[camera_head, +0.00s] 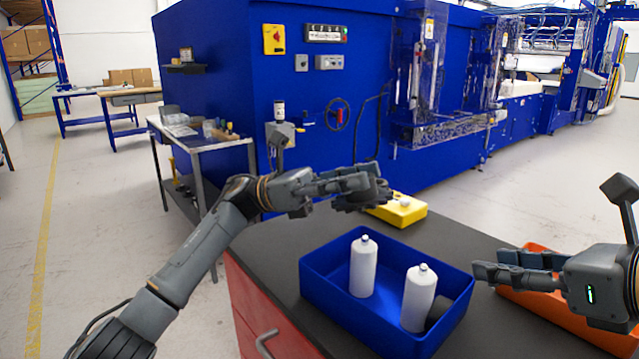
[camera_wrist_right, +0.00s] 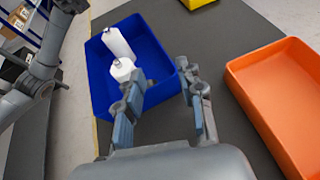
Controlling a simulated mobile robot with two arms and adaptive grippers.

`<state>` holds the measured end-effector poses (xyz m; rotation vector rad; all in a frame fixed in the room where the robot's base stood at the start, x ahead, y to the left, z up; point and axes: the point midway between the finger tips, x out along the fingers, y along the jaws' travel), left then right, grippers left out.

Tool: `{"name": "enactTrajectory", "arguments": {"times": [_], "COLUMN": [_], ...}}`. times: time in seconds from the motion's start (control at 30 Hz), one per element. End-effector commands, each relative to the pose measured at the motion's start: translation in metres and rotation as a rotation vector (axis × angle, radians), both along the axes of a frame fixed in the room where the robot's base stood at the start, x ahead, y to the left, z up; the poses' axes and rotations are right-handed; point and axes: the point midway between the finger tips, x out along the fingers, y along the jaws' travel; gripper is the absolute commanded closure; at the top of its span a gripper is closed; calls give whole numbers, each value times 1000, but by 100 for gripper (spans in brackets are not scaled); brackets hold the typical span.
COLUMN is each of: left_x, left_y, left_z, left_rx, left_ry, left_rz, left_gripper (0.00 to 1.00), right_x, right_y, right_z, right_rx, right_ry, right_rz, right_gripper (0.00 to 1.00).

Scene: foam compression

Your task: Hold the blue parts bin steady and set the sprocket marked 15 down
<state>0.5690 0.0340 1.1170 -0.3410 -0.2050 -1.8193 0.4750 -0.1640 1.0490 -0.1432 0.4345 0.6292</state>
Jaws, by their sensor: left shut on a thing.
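The blue parts bin (camera_head: 325,310) stands on the dark bench top and also shows in the right wrist view (camera_wrist_right: 98,75). My left gripper (camera_head: 372,192) is shut on a dark disc-like thing (camera_head: 352,203), likely the sprocket, held above the bench beyond the bin. The fingers partly hide it, and no number can be read. My right gripper (camera_head: 497,273) is open at the bin's right side. In the right wrist view its fingers (camera_wrist_right: 163,108) are apart, one over the bin and one outside it. I cannot tell whether they touch the wall.
Two white bottles (camera_head: 363,268) (camera_head: 419,298) stand in the bin, with a dark round thing (camera_head: 440,309) beside the nearer one. An orange tray (camera_wrist_right: 285,95) is right of the bin. A yellow box (camera_head: 402,211) sits at the bench's back. Bare bench top lies between bin and tray.

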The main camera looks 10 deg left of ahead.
Motion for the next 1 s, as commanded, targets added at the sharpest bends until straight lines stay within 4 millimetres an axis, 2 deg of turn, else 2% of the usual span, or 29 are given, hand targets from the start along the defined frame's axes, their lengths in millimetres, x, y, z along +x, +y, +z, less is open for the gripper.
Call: {"name": "enactTrajectory", "arguments": {"times": [0.1, 0.27, 0.7, 1.0], "left_x": [-7, -8, -8, -8], "left_y": [-4, -4, -4, -4], "left_z": [3, 3, 3, 3], "left_rx": [-7, -7, -7, -7], "left_ry": [2, 2, 2, 2], "left_rz": [-45, -48, -45, -45], "left_gripper": [100, 100, 100, 100], "right_x": [3, 17, 73, 86], "right_y": [2, 13, 55, 65], "right_z": [-2, -10, -44, -52], "right_rx": [1, 3, 1, 0], "right_ry": [1, 2, 1, -1], "right_rz": [1, 3, 1, 1], "right_gripper": [62, 62, 62, 62]}}
